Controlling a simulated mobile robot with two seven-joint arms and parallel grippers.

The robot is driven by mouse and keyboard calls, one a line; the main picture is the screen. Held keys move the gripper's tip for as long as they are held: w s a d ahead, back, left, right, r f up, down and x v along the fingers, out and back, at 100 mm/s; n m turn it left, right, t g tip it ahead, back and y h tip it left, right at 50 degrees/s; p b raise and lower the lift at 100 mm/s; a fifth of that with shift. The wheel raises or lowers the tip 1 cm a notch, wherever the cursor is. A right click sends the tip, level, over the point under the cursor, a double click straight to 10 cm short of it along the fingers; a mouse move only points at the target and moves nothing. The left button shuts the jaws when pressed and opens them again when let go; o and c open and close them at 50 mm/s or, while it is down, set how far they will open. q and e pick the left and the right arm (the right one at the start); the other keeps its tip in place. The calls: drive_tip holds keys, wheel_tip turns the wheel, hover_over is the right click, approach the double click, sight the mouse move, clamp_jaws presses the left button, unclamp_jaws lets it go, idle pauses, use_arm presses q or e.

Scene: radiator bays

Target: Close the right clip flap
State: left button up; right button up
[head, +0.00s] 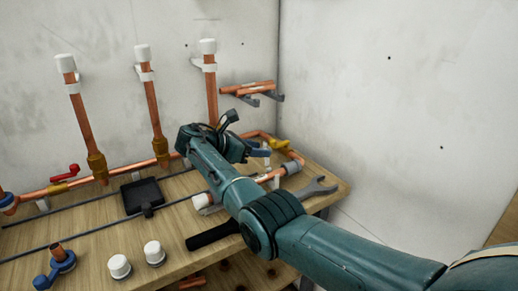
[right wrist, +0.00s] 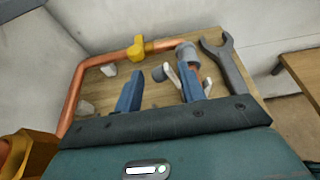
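A clip on the lower copper pipe shows in the right wrist view, with a slim white flap (right wrist: 173,76) standing up at a tilt, apart from a second white piece (right wrist: 207,87). My right gripper (right wrist: 160,88) has its two blue fingers spread, with a gap between them. The flap appears just beyond the gap, nearer the right finger; I cannot tell whether they touch. In the head view my right gripper (head: 256,151) is over the bench's back right corner, and my arm hides most of the clip. My left gripper is not in view.
A grey coupling (head: 291,167) and a yellow fitting (head: 280,144) sit on the pipe close by. A wrench (head: 313,189) lies at the bench's right edge. A black tray (head: 142,196) and white caps (head: 120,266) are left of my arm.

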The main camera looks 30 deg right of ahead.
drive_tip(key=shift+d+f, duration=0.25)
drive_tip(key=shift+d, duration=0.3)
